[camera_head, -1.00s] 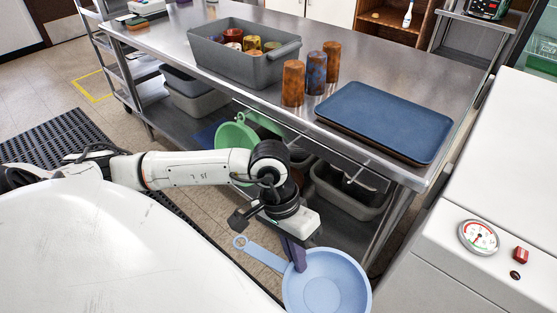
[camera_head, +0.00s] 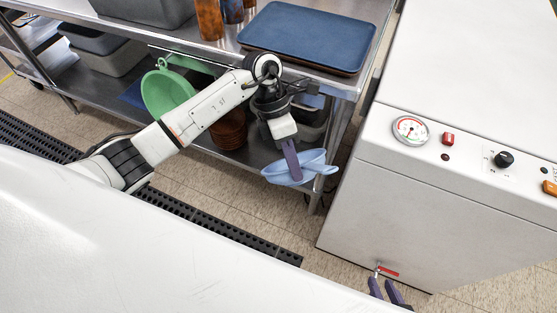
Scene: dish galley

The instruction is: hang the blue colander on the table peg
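The light blue colander (camera_head: 312,163) is in the head view, right of centre, tilted and seen nearly edge-on. My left gripper (camera_head: 292,172) has its purple fingers at the colander, appears shut on its rim or handle and holds it in the air in front of the steel table. The exact grip is hard to make out. The steel table (camera_head: 372,62) is behind it. The peg for the colander is not clearly visible; my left arm covers part of the table's front edge. My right gripper (camera_head: 384,285) is at the bottom right, fingers apart and empty.
A green colander (camera_head: 165,93) hangs at the table's front to the left. A blue tray (camera_head: 308,36), brown tumblers (camera_head: 209,18) and a grey bin (camera_head: 150,8) stand on top. A white machine (camera_head: 450,190) with a gauge (camera_head: 410,129) stands close on the right.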

